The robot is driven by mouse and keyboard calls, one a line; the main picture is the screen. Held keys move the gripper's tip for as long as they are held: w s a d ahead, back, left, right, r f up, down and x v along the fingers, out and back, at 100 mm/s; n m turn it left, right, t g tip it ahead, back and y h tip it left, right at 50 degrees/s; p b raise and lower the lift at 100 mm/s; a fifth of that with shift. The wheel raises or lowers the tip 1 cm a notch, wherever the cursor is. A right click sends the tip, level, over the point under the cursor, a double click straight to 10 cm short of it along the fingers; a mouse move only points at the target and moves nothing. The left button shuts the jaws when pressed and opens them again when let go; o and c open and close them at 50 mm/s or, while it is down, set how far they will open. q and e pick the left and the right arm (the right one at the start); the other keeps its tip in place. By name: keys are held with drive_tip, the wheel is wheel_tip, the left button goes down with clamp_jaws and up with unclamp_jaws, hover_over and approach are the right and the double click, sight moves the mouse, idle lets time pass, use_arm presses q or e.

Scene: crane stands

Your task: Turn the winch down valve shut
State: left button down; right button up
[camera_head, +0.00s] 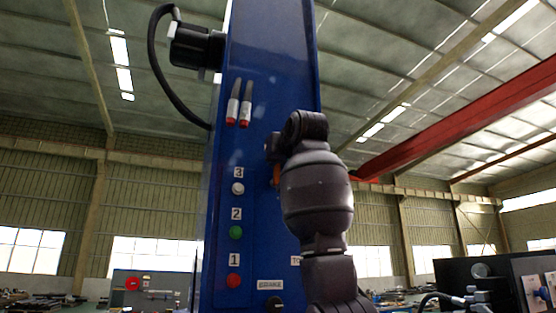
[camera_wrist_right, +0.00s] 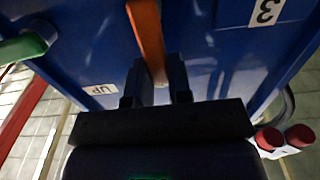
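An orange valve lever (camera_wrist_right: 147,38) on the blue crane stand runs down between the two fingers of my right gripper (camera_wrist_right: 159,82) in the right wrist view. The lever's end lies between the fingers, with little room on either side; I cannot tell whether they grip it. No DOWN label is readable. In the head view a bit of orange (camera_head: 277,175) shows beside my right arm, which hides the gripper and that part of the panel. My left gripper is out of view.
The blue column (camera_head: 265,80) carries white (camera_head: 237,188), green (camera_head: 236,232) and red (camera_head: 233,281) buttons, with red-tipped connectors (camera_head: 232,110) above. A green handle (camera_wrist_right: 24,47) shows at the left in the wrist view. A dark cabinet (camera_head: 490,275) stands at the right.

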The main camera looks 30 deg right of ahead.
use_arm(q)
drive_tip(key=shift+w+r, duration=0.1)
use_arm(e)
clamp_jaws()
